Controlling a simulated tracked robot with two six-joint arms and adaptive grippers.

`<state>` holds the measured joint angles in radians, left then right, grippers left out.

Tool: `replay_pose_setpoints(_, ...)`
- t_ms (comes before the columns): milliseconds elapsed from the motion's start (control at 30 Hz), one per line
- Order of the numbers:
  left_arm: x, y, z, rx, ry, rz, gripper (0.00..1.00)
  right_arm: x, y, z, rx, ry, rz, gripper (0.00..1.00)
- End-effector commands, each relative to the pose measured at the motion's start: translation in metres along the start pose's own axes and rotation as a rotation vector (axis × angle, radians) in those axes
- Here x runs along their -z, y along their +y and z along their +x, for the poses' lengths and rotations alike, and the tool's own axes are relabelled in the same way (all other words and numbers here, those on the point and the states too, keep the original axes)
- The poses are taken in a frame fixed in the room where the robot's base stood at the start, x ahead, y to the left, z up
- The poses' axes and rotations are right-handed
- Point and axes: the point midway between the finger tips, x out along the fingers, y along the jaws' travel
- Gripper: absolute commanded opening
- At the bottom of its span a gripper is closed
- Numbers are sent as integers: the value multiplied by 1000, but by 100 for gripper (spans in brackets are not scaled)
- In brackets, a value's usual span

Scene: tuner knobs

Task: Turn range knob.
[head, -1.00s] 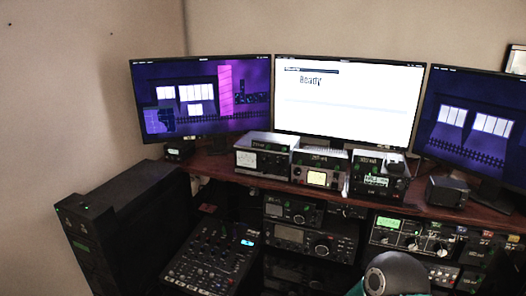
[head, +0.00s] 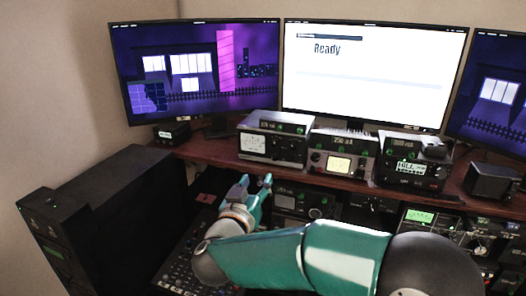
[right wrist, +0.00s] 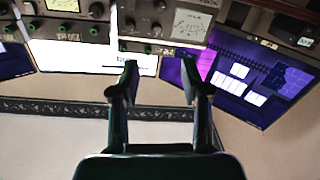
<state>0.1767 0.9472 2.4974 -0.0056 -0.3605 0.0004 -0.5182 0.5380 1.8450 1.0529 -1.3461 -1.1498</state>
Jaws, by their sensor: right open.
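Three tuner boxes stand in a row on the wooden shelf: the left one (head: 272,140) with a white meter, the middle one (head: 340,155) with a lit yellowish meter, the right one (head: 412,165) with a small lit display. Small round knobs show on their fronts; I cannot tell which is the range knob. My right gripper (head: 257,184) is open and empty, below and in front of the left box. In the right wrist view the two fingers (right wrist: 163,82) are apart, and the left box (right wrist: 168,20) appears upside down beyond them. My left gripper is not in view.
Monitors stand behind the boxes, the middle one (head: 372,75) showing "Ready". Radio gear (head: 292,203) sits under the shelf (head: 205,152). A mixer (head: 172,270) lies partly behind my right arm. A black tower (head: 110,215) stands left, a small dark box (head: 493,181) right.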

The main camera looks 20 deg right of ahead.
Motion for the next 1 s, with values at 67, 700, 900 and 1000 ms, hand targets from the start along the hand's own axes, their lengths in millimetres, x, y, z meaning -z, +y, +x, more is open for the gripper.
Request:
replay_pose_setpoints(67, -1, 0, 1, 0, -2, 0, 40, 9, 3, -2, -22, 4, 2, 47)
replay_pose_setpoints(700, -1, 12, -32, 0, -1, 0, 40, 14, -5, 111, -9, 5, -2, 47)
replay_pose_setpoints(900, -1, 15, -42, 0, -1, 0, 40, 14, -6, 144, -6, 6, -2, 47)
replay_pose_setpoints(1000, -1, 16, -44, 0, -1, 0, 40, 13, -7, 153, -6, 6, -1, 47)
